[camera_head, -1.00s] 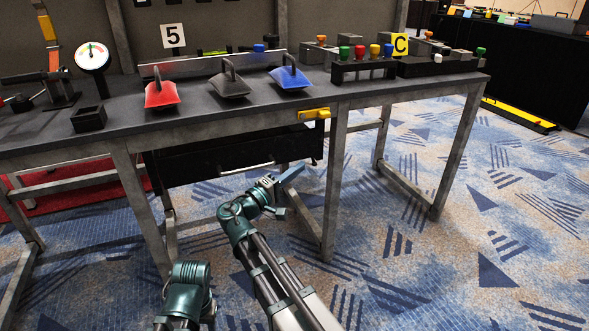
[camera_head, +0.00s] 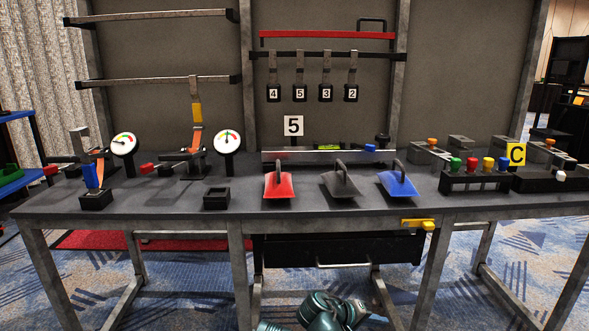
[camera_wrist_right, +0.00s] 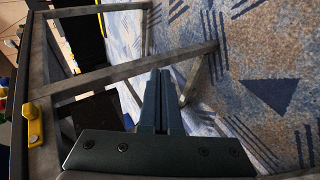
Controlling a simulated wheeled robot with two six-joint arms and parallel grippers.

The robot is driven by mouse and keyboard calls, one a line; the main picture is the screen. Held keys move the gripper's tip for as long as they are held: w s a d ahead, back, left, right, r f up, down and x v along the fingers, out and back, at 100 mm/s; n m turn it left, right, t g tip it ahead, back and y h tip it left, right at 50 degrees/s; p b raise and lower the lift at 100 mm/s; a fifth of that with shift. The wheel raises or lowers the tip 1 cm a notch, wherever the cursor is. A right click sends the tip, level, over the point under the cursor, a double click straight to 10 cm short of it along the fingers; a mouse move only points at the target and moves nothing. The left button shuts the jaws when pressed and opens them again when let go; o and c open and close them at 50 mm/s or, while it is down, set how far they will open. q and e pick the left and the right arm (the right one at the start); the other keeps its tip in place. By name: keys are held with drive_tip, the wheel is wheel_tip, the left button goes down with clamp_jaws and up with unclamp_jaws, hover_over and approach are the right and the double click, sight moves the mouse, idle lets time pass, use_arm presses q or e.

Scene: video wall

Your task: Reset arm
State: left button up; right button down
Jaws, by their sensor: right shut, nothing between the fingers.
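My right gripper (camera_head: 376,318) is low at the bottom edge of the head view, in front of the table and below its top. Its green arm joints show beside it, partly cut off. In the right wrist view the two fingers of the right gripper (camera_wrist_right: 158,98) lie together, shut and empty, over the floor beside the table frame. My left gripper is not in view.
The grey table (camera_head: 330,212) holds a red pad (camera_head: 279,187), a black pad (camera_head: 341,186), a blue pad (camera_head: 398,185), gauges and coloured knobs. A black drawer (camera_head: 340,249) hangs below. A yellow latch (camera_head: 417,224) sits on the front edge, also in the wrist view (camera_wrist_right: 33,122).

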drive_tip(key=s+a+r+n+g+y+p, duration=0.2)
drive_tip(key=s+a+g+y+p, duration=0.2)
drive_tip(key=s+a+y+p, duration=0.85)
use_arm(q)
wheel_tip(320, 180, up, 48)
drive_tip(key=p, duration=3.3)
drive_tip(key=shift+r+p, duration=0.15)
drive_tip(key=shift+p, duration=0.25)
use_arm(e)
drive_tip(key=s+a+r+h, duration=0.1)
drive_tip(key=a+r, duration=0.1)
drive_tip(key=r, duration=1.6)
drive_tip(key=s+a+r+h, duration=0.1)
drive_tip(key=r+h, duration=0.1)
drive_tip(key=r, duration=1.6)
drive_tip(key=shift+a+r+m, duration=0.25)
drive_tip(key=shift+a+m, duration=0.05)
drive_tip(key=shift+a, duration=0.05)
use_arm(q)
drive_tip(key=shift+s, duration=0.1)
